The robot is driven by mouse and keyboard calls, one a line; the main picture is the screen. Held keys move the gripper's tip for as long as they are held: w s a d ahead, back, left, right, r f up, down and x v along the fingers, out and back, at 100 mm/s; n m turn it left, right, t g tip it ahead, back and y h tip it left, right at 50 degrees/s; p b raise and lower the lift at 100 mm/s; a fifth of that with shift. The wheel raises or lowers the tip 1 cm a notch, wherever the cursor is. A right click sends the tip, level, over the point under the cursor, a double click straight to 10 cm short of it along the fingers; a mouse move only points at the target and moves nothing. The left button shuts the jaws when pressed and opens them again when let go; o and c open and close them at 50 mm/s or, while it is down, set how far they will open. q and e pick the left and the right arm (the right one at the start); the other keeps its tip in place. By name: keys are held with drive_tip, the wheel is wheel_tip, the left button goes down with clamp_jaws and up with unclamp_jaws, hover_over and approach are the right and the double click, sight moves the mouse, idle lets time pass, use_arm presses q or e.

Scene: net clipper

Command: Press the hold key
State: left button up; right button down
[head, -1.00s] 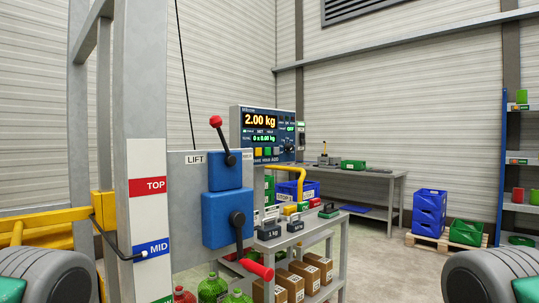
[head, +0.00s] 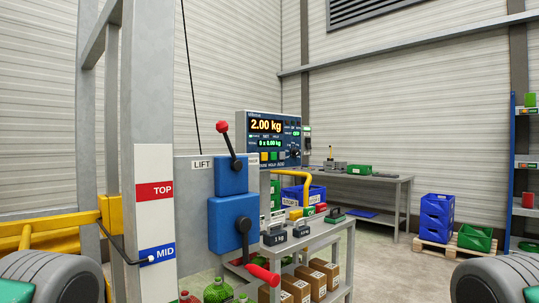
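The scale's control panel (head: 270,137) stands beyond the lift post, with its screen reading 2.00 kg and a smaller green line below. A row of small keys sits under the screen, yellow, green and grey. The label HOLD is faintly legible below the row, and the green hold key (head: 273,156) appears to be the middle one. The lettering is too small to be certain.
A lift post (head: 152,150) and blue lever box (head: 230,222) with red-tipped levers stand in front, left of the panel. A cart (head: 325,236) holds weights and boxes. A workbench (head: 385,180) is behind. Blue crates (head: 436,218) stand right; floor between is clear.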

use_arm(q)
drive_tip(key=shift+a, duration=0.2)
clamp_jaws()
drive_tip(key=shift+d, duration=0.1)
idle(0.8)
